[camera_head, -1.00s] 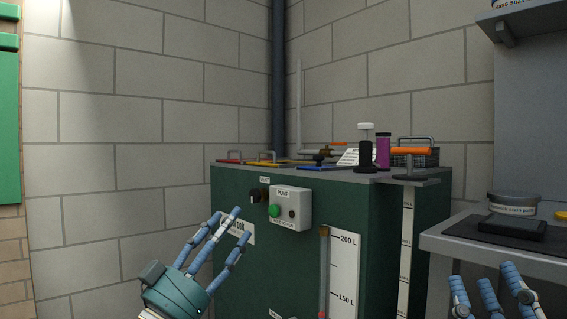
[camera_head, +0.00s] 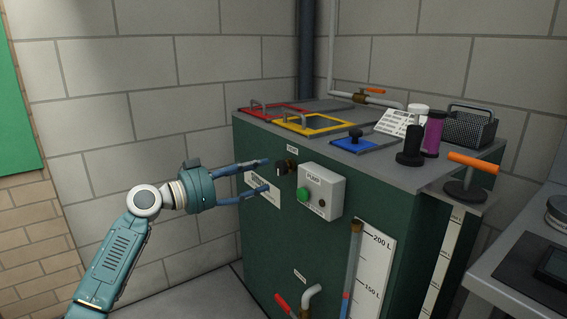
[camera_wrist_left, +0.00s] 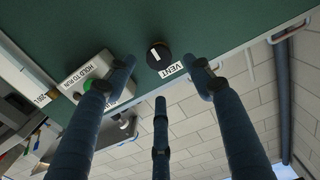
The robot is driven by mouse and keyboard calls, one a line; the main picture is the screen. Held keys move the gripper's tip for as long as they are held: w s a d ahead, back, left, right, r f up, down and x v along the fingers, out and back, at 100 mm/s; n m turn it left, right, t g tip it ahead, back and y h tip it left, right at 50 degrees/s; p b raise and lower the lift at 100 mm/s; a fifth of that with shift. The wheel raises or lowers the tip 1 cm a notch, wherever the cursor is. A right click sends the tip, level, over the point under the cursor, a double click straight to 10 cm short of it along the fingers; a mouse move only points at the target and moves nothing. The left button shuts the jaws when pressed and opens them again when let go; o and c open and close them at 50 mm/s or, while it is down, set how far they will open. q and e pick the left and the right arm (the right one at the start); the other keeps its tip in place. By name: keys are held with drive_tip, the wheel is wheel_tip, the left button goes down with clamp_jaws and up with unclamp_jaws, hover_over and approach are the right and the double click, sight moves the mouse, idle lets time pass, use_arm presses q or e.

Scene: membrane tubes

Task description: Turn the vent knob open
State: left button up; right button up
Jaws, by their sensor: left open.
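The vent knob (camera_head: 281,168) is a small black round knob on the front of the dark green tank, left of the pump box. In the left wrist view the knob (camera_wrist_left: 158,56) shows near the top middle, with a white pointer line on its face and a VENT label (camera_wrist_left: 173,71) beside it. My left gripper (camera_head: 263,176) is open, with its fingers pointing at the knob from the left. Contact with the knob cannot be made out. My right gripper is out of view.
The grey pump box (camera_head: 321,191), with a green button (camera_head: 303,194), sticks out just right of the knob. The tank top (camera_head: 390,174) bears coloured lids, bottles, a wire basket (camera_head: 470,127) and orange-handled parts. A red-handled tap (camera_head: 284,304) is low on the front.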

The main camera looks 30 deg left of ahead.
sight(278, 166)
use_arm(q)
drive_tip(key=x, duration=0.8)
drive_tip(key=shift+a+r, duration=0.1)
drive_tip(key=c, duration=1.1)
